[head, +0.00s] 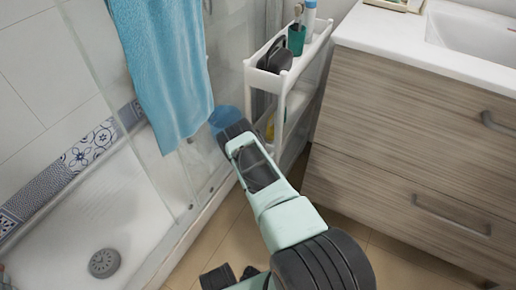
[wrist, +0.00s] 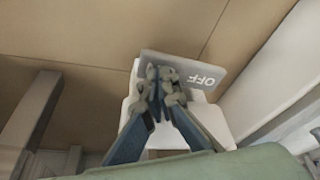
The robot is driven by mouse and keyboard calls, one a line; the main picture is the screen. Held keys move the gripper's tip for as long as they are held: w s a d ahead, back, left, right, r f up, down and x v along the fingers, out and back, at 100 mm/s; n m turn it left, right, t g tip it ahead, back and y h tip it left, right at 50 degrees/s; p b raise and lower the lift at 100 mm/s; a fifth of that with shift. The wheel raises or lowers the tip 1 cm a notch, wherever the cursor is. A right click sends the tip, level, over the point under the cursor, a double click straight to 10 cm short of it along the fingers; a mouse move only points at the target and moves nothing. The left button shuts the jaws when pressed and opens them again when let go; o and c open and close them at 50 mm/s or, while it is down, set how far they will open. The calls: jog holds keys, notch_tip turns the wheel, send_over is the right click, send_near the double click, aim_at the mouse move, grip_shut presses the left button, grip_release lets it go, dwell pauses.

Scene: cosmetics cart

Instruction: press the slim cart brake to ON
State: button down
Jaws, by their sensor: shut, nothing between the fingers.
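The slim cart (head: 262,82) is white and stands between the shower glass and the vanity in the head view. The brake shows in the wrist view as a grey plate (wrist: 203,73) marked OFF, on a white base (wrist: 214,122). My gripper (wrist: 163,85) is shut and empty, its fingertips together over the left part of the plate. I cannot tell whether they touch it. The fingers hide part of the plate, and no ON mark is visible. In the head view my arm reaches toward the cart's lower part, and the fingertips and brake are hidden.
The wooden vanity (head: 400,170) stands close on the cart's right. The shower glass with a blue towel (head: 165,60) is on the left. A dark item (head: 275,57) and a teal cup (head: 296,40) stand in the cart's top tray. Tiled floor (wrist: 110,30) surrounds the brake.

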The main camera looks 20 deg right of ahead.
notch_tip(320, 180, up, 7)
jog(key=p, duration=0.5)
dwell(0.3)
dwell(0.5)
